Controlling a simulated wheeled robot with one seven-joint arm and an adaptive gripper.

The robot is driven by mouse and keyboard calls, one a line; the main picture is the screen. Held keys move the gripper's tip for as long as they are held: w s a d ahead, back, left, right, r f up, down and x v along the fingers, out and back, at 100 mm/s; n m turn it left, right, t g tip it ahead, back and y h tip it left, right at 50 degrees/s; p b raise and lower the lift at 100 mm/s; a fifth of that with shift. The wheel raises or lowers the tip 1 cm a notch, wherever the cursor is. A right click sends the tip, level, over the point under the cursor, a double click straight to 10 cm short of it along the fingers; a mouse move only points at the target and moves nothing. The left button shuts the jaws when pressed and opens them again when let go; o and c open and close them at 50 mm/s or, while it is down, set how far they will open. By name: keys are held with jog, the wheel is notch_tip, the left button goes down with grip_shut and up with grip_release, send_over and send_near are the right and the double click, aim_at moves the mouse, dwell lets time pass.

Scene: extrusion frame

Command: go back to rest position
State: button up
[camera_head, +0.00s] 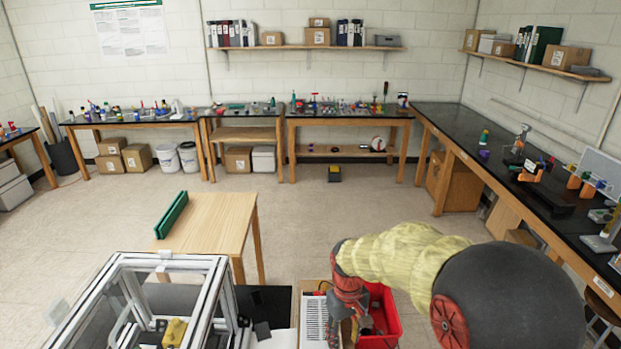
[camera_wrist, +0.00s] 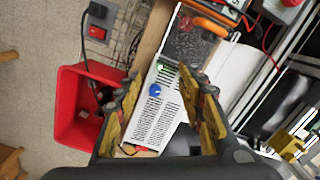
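My gripper (camera_wrist: 163,88) is open in the wrist view, its two yellow-padded fingers spread apart with nothing held between them. It points down over a white vented unit (camera_wrist: 158,110) with a blue knob, which shows below and between the fingers. In the head view my arm, in a yellow sleeve, reaches forward from the lower right and bends down at a red and dark wrist; the fingertips are hard to make out there. The white vented unit also shows in the head view (camera_head: 313,322), left of my wrist.
A red bin (camera_head: 385,318) stands beside my wrist; it also shows in the wrist view (camera_wrist: 75,135). An aluminium extrusion frame (camera_head: 150,262) with a yellow part (camera_head: 174,332) stands lower left. A wooden table (camera_head: 212,215) is behind it.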

jog(key=s+d+r+m+t+b, duration=0.1)
jog(key=s+d+r+t+b, duration=0.1)
jog(key=s, duration=0.5)
jog(key=s+d+r+m+t+b, duration=0.2)
jog(key=s+d+b, duration=0.2)
jog(key=s+b, duration=0.3)
jog(key=s+d+r+m+t+b, duration=0.2)
jog(key=s+d+b, duration=0.2)
jog(key=s, duration=0.4)
jog(key=shift+r+b, duration=0.35)
jog(key=shift+b, duration=0.05)
jog(key=shift+o, duration=0.2)
dwell(1.6)
